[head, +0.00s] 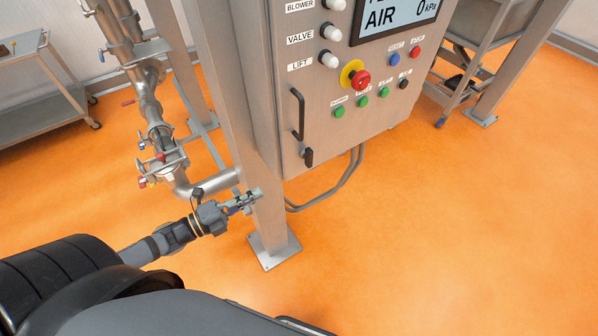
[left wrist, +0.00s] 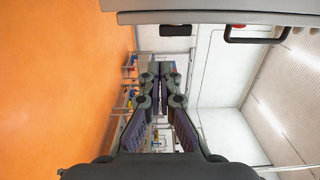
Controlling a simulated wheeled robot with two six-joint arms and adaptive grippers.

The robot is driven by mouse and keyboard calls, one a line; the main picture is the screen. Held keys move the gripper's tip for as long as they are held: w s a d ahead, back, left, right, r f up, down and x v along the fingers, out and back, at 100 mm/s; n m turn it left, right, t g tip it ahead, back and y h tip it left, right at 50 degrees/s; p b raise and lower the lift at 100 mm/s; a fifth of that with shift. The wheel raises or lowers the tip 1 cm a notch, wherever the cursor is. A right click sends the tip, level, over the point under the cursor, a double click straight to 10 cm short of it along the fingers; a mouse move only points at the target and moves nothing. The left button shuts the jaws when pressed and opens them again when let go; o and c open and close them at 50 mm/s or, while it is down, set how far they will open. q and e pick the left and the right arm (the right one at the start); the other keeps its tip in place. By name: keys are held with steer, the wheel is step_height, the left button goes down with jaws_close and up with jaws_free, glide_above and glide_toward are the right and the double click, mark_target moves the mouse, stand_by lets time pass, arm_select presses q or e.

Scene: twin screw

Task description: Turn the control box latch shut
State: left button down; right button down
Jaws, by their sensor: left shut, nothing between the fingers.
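The control box (head: 335,85) is a grey metal cabinet fixed to a steel post. Its small black latch (head: 307,157) sits low on the door's left side, below the long black handle (head: 298,113), and appears to point downward. My left gripper (head: 252,198) is left of and below the latch, in front of the post and apart from the latch. In the left wrist view its fingers (left wrist: 162,70) are together and empty. There a dark piece that looks like the latch (left wrist: 176,30) lies beyond the fingertips, near the top edge. My right gripper is in neither view.
The steel post (head: 268,215) stands close by my left gripper. Pipework (head: 158,135) with small valves is to the left, and cables (head: 335,190) loop below the box. A red stop button (head: 360,79) protrudes from the door. The orange floor (head: 450,230) at right is clear.

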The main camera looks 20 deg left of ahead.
arm_select(q)
steer(key=b, duration=0.7)
glide_toward(307, 167)
steer(key=x, duration=0.1)
steer(key=b+x, duration=0.1)
steer(key=x, duration=0.1)
steer(key=shift+f, duration=0.2)
steer(key=shift+r+p+x, duration=0.15)
steer(key=shift+p+x, duration=0.35)
steer(key=shift+x, duration=0.1)
steer(key=shift+r+p+x, duration=0.15)
steer(key=shift+p+x, duration=0.35)
steer(key=shift+x, duration=0.1)
steer(key=shift+w+d, duration=0.25)
steer(key=shift+w+d+f+p, duration=0.25)
steer(key=shift+d+p, duration=0.05)
